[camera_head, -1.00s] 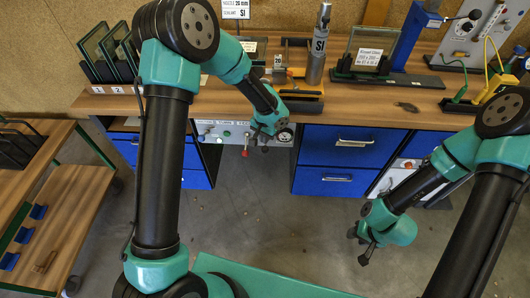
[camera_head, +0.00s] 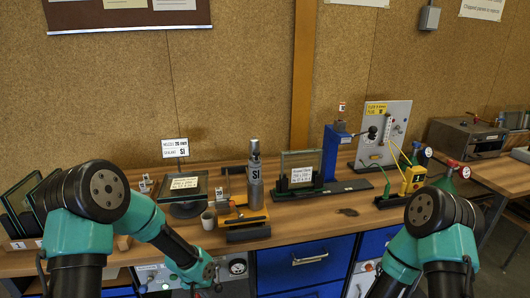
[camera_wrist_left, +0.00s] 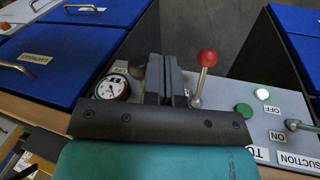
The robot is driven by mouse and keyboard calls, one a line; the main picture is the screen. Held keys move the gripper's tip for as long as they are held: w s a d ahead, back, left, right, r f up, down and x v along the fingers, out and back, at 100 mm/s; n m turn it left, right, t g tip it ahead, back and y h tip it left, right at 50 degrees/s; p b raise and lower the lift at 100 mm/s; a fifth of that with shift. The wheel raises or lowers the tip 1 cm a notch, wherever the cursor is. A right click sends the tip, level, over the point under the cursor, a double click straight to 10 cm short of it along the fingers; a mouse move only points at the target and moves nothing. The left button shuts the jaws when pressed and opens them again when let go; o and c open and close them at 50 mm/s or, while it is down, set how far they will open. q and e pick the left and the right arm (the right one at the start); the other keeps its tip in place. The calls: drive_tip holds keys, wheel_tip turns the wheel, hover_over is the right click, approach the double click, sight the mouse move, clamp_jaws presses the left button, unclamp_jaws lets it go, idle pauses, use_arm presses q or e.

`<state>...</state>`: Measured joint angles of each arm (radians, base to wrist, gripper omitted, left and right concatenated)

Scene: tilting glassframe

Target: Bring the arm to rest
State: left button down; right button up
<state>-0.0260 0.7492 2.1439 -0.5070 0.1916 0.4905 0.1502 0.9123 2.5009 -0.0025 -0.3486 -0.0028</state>
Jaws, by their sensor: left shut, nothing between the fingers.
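My left gripper (camera_head: 216,284) is low in front of the bench, at the control panel, in the head view. In the left wrist view its dark fingers (camera_wrist_left: 165,78) are together with nothing between them. They appear in front of the panel, between a round gauge (camera_wrist_left: 112,87) and a red-knobbed lever (camera_wrist_left: 206,60); whether they touch it cannot be told. My right arm (camera_head: 405,258) comes in at the lower right of the head view, and its gripper is below the frame.
The wooden bench (camera_head: 345,210) carries a glass rack (camera_head: 22,207), a sealant cartridge (camera_head: 255,180), a framed glass pane (camera_head: 300,170) and a blue stand (camera_head: 332,150). Blue drawers (camera_head: 305,262) are beneath. A grey panel with cables (camera_head: 383,130) stands right of centre.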

use_arm(q)
drive_tip(key=s+a+f+n, duration=0.1)
drive_tip(key=s+f, duration=0.4)
drive_tip(key=s, duration=0.4)
drive_tip(key=s+a+f+n, duration=0.1)
drive_tip(key=s+f, duration=0.4)
drive_tip(key=s, duration=0.5)
drive_tip(key=shift+s+a+f+h, duration=0.15)
drive_tip(key=shift+s+a+h, duration=0.15)
drive_tip(key=shift+h, duration=0.1)
idle(0.7)
wheel_tip(320, 180, up, 20)
drive_tip(key=m+g+y, duration=0.1)
drive_tip(key=m+y, duration=0.3)
drive_tip(key=m, duration=0.1)
hover_over(218, 286)
drive_tip(key=shift+w+f, duration=0.15)
drive_tip(key=shift+f, duration=0.15)
drive_tip(key=shift+f, duration=3.25)
